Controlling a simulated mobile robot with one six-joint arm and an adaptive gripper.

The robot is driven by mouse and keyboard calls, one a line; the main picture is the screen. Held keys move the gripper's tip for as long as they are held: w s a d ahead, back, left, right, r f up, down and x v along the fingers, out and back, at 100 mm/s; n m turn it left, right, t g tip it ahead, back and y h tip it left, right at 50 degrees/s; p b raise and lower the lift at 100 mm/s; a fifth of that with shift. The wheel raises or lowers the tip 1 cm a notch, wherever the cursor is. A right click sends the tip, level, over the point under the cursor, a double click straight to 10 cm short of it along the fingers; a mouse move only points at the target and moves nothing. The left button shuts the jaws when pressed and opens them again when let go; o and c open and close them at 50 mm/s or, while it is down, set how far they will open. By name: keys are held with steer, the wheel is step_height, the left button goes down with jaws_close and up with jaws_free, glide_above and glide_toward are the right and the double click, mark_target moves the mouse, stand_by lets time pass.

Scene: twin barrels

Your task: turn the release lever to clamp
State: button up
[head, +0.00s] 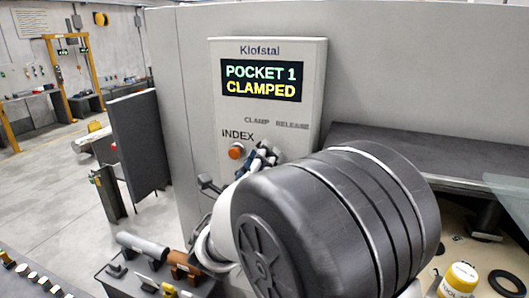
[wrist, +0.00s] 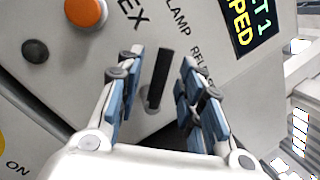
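The release lever (wrist: 158,82) is a black bar on the grey panel (head: 217,60). In the wrist view it points up, toward the printed word CLAMP (wrist: 179,18), with RELEASE printed to the right. My gripper (wrist: 162,65) is open, with its blue-padded fingers on either side of the lever and a visible gap on both sides. In the head view my gripper (head: 262,155) is at the panel below the CLAMP and RELEASE labels, and it hides the lever. The display (head: 261,80) reads POCKET 1 CLAMPED.
An orange INDEX button (head: 237,151) sits left of my gripper; it also shows in the wrist view (wrist: 86,12), with a dark round knob (wrist: 35,50) near it. A tool tray (head: 115,278) stands lower left. A yellow-capped container (head: 461,277) stands lower right.

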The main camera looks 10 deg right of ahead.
steer(key=v, duration=0.9)
steer(key=shift+s, duration=0.15)
steer(key=shift+a+r, duration=0.1)
